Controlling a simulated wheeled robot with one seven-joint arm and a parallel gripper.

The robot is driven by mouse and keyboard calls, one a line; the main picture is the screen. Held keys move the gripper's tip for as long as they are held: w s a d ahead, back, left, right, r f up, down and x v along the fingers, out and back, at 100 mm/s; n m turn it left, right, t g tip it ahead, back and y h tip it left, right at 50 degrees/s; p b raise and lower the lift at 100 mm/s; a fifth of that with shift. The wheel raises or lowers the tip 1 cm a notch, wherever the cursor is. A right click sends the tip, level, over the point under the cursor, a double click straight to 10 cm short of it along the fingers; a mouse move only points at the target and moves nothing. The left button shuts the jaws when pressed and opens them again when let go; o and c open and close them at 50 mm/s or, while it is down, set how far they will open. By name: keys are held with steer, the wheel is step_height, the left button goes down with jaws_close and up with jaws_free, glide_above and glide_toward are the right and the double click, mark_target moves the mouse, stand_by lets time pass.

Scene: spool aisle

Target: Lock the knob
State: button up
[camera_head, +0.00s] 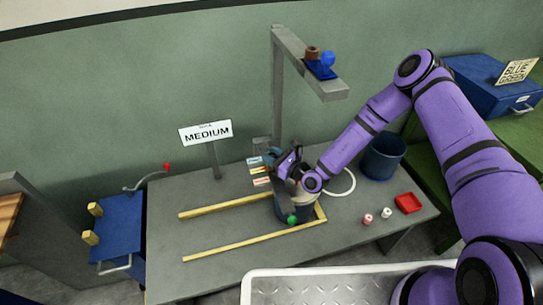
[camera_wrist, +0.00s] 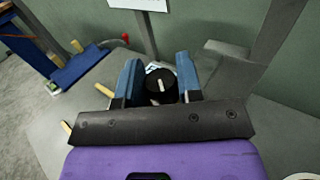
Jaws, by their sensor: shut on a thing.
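The knob (camera_wrist: 161,84) is round and black with a pale pointer line, and it sits between the two blue-grey fingers of my gripper (camera_wrist: 159,78) in the wrist view. My gripper is shut on it. In the head view my gripper (camera_head: 284,163) is at the middle of the grey table, above a dark round body (camera_head: 283,209) with a green ball (camera_head: 292,219) at its front. The knob itself is hidden there by my gripper and wrist. I cannot tell whether the knob is locked.
Yellow rails (camera_head: 222,206) lie on the table (camera_head: 165,232). A "MEDIUM" sign (camera_head: 206,132) and a grey post with an overhanging arm (camera_head: 310,65) stand behind. A blue bin (camera_head: 383,157), a red tray (camera_head: 408,203) and two small spools are at the right. A white-rimmed tray (camera_head: 262,273) is in front.

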steer(key=m+t+h, duration=0.5)
steer(key=h, duration=0.1)
steer(key=shift+f+m+h, duration=0.1)
steer(key=shift+m+h, duration=0.2)
steer(key=shift+h, duration=0.1)
steer(key=shift+m+t+h, duration=0.5)
steer(key=shift+m+h, duration=0.45)
steer(key=shift+h, duration=0.5)
steer(key=shift+m+t+h, duration=0.5)
steer(key=shift+m+h, duration=0.45)
steer(key=shift+h, duration=0.5)
steer(key=o, duration=0.9)
steer(key=shift+o, duration=0.2)
